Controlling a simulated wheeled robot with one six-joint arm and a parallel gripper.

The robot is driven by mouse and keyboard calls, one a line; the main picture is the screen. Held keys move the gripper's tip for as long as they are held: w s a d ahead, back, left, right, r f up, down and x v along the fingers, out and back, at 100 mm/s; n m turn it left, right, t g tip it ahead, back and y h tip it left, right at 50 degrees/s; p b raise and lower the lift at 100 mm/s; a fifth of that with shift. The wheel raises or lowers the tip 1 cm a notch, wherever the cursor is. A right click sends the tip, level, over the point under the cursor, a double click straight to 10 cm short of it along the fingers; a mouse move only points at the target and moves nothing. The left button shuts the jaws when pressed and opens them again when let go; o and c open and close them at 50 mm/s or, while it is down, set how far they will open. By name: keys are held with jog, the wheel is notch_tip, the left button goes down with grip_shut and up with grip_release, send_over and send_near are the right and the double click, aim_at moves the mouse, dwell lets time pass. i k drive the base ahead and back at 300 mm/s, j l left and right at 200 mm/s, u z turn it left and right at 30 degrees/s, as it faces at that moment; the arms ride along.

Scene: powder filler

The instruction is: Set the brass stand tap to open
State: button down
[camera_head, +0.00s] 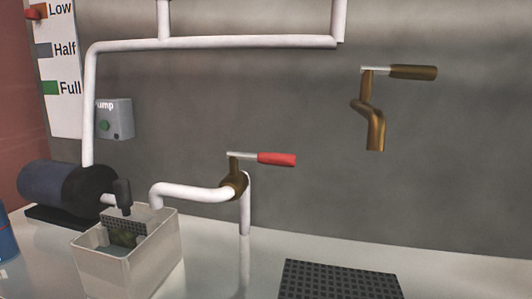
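A brass tap (375,124) sticks out from the grey wall at the upper right, with its spout bent downward. Its lever (412,72) has a pale metal shank and a brass-coloured grip, and it lies level, pointing right. Nothing is seen flowing from the spout. My gripper is not in view, and nothing touches the tap.
A red-handled valve (236,184) sits on white piping, its lever also pointing right. A pale open tank (130,265) and a dark pump (70,188) stand at the left. A black grid (338,282) lies below the brass tap. The space around that tap is clear.

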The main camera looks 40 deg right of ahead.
aim_at(424, 72)
jog(key=z, duration=1.5)
